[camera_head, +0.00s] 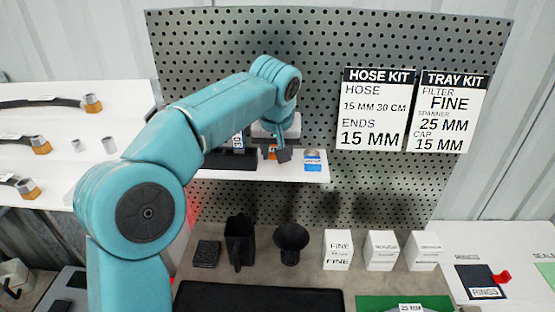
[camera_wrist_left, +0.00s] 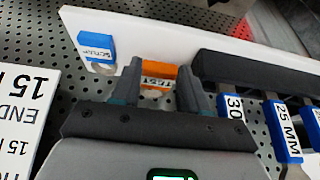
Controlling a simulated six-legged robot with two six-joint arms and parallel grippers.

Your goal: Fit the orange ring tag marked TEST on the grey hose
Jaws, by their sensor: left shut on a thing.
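The orange ring tag (camera_wrist_left: 158,73) sits between the fingertips of my left gripper (camera_wrist_left: 160,84), which is shut on it. Its lettering is partly visible and looks like TEST. In the head view, my left gripper (camera_head: 277,153) is at the white shelf along the pegboard, and only a bit of the orange tag shows beside its dark finger. Several dark hoses with brass ends lie on the white shelf at the left, such as the top hose (camera_head: 45,102). I cannot tell which of them is the grey hose. My right gripper is not in view.
A blue tag (camera_wrist_left: 95,48) lies on the shelf beside the orange one. A black holder (camera_wrist_left: 250,78) with blue size tags (camera_wrist_left: 285,130) is on the other side. Below stand a black funnel (camera_head: 291,240) and white boxes (camera_head: 338,250). Two signs (camera_head: 375,110) hang on the pegboard.

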